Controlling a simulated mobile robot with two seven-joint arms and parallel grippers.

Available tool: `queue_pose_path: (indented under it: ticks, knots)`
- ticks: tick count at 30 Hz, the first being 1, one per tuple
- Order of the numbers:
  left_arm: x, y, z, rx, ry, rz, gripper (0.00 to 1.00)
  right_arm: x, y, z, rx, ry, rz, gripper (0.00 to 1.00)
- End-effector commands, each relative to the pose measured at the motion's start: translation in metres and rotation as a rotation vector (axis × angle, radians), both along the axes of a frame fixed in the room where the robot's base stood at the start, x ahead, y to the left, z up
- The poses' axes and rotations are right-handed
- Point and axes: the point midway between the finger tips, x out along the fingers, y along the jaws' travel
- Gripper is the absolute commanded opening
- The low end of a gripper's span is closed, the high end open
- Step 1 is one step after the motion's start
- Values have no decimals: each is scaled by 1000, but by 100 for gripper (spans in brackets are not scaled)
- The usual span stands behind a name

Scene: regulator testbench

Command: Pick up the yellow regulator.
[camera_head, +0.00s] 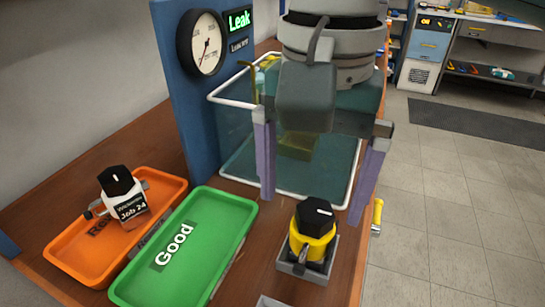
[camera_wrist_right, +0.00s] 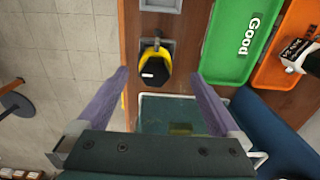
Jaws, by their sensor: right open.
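The yellow regulator (camera_head: 313,243) has a black knob on top and sits upright in a small grey holder (camera_head: 318,272) near the bench's right edge. It also shows in the right wrist view (camera_wrist_right: 155,68), beyond and between the fingertips. My right gripper (camera_head: 315,200) is open and empty, with two purple fingers, above and behind the regulator in the head view. It also fills the lower part of the right wrist view (camera_wrist_right: 157,75). The fingers appear apart from the regulator. My left gripper is not in view.
A green "Good" tray (camera_head: 248,215) is empty. An orange tray (camera_head: 60,252) holds a white regulator (camera_head: 125,200) with a black knob. A blue panel with a gauge (camera_head: 203,45) reads "Leak". A white-rimmed water tank (camera_head: 235,160) stands behind. Another grey holder (camera_wrist_right: 160,5) is nearby.

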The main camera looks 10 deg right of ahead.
Motion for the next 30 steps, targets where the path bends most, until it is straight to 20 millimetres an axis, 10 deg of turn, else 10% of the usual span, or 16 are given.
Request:
queue_pose_path:
  ticks: [17,30]
  knots:
    - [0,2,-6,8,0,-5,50,0,-8,-48,-1,-2,2,100]
    - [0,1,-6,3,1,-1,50,0,-8,-47,-1,-1,2,52]
